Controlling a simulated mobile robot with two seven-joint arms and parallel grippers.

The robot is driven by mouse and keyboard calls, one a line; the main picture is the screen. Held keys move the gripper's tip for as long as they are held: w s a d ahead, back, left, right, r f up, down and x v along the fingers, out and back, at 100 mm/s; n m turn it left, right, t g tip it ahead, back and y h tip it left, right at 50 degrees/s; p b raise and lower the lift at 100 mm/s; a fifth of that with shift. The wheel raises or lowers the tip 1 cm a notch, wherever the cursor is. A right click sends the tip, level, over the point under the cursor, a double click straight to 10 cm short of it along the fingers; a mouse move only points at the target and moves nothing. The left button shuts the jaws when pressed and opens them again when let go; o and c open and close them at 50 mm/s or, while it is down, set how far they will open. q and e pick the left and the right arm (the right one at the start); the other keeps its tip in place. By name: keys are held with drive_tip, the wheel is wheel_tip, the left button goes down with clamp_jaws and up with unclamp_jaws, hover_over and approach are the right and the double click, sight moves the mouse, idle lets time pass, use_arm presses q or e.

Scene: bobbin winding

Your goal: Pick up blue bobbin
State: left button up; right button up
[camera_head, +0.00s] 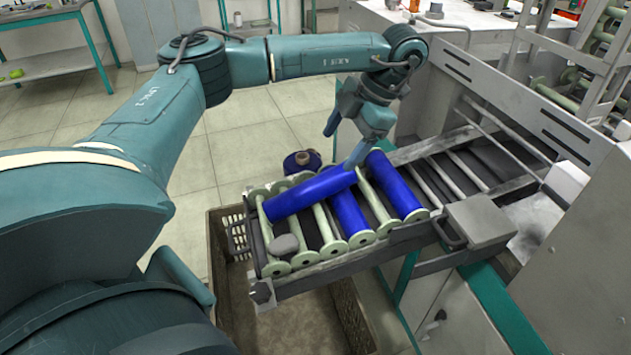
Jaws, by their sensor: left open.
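Three blue bobbins lie on the sloping rack of the grey machine. One blue bobbin (308,194) lies askew across the top of the others. A second blue bobbin (350,218) lies in line with the rack, partly under the first. A third blue bobbin (396,188) lies to its right. My left gripper (344,148) is open and empty, pointing down. One fingertip appears just above the right end of the askew bobbin; I cannot tell whether it touches. My right gripper is not in view.
Pale green empty bobbins (323,228) fill other places on the rack. A brown crate (226,262) stands below it. A dark blue spool (302,165) shows behind the rack. The grey machine (560,120) blocks the right side. Tiled floor (245,135) is clear behind.

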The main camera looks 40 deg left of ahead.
sight(317, 181)
use_arm(q)
drive_tip(key=b+x, duration=0.2)
drive_tip(key=x, duration=0.5)
drive_tip(key=shift+s+a+f, duration=0.1)
drive_tip(key=shift+s+f, duration=0.05)
drive_tip(key=shift+f, duration=0.1)
drive_tip(key=shift+w+a+b+x, duration=0.1)
drive_tip(key=shift+w+b+x, duration=0.1)
drive_tip(key=shift+x, duration=1.15)
drive_tip(key=shift+w+a+b+x, duration=0.1)
drive_tip(key=shift+w+b+x, duration=0.05)
drive_tip(key=shift+x, duration=1.2)
drive_tip(key=c, duration=1.2)
